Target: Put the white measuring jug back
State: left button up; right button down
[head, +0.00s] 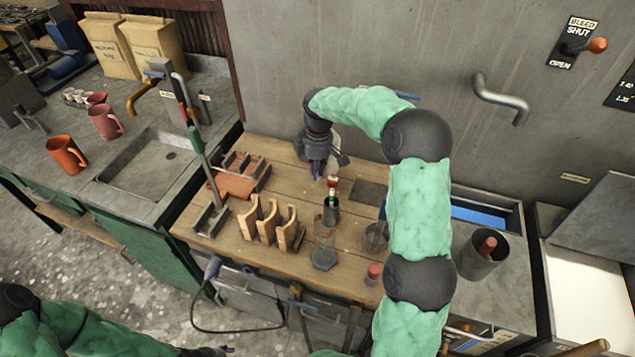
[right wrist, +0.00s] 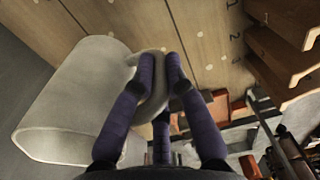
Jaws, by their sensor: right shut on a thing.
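The white measuring jug (right wrist: 75,100) fills the left of the right wrist view, lying sideways in that picture. My right gripper (right wrist: 161,75) is shut on its handle (right wrist: 152,95), with purple fingers on either side. In the head view my right gripper (head: 318,172) is over the back of the wooden bench, near the grey wall. There the jug is mostly hidden by the gripper and wrist. I cannot tell if the jug touches the bench. My left gripper (head: 213,351) barely shows at the bottom edge, away from the bench; its jaws are unclear.
A tall metal stand (head: 197,145) rises at the left. Mugs (head: 66,153) stand beside the sink.

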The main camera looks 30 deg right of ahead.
jog(key=shift+f+b, duration=0.6)
jog(key=shift+f, duration=1.7)
jog(key=shift+f, duration=0.2)
jog(key=c, duration=1.3)
grip_release()
jog(key=shift+o, duration=0.2)
jog(key=r+p, duration=0.3)
jog(key=r, duration=0.9)
jog(key=shift+d+r, duration=0.15)
jog(key=shift+d, duration=0.05)
